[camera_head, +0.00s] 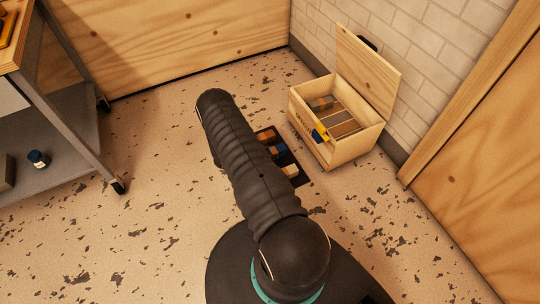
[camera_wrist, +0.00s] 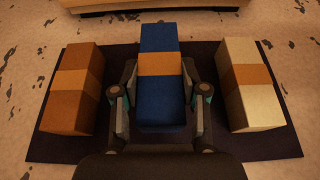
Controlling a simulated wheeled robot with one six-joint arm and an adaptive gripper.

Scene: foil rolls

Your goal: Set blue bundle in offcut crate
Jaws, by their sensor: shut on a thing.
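The blue bundle (camera_wrist: 160,100), a long block with an orange band, stands out in the middle of the wrist view. My gripper (camera_wrist: 159,78) is shut on it, with one finger on each side. I cannot tell whether it is clear of the dark mat (camera_wrist: 222,147) below. In the head view my arm partly covers the mat and bundles; part of the blue bundle (camera_head: 277,151) shows. The offcut crate (camera_head: 352,150), an open wooden box with its lid raised, stands to the right of the mat against the brick wall and holds several blocks.
A brown bundle (camera_wrist: 72,90) lies to the left of the blue one and a cream bundle (camera_wrist: 249,85) to the right, both on the mat. A yellow-and-blue item (camera_head: 320,133) is at the crate's left rim. A metal trolley (camera_head: 70,110) stands at far left. Floor between is clear.

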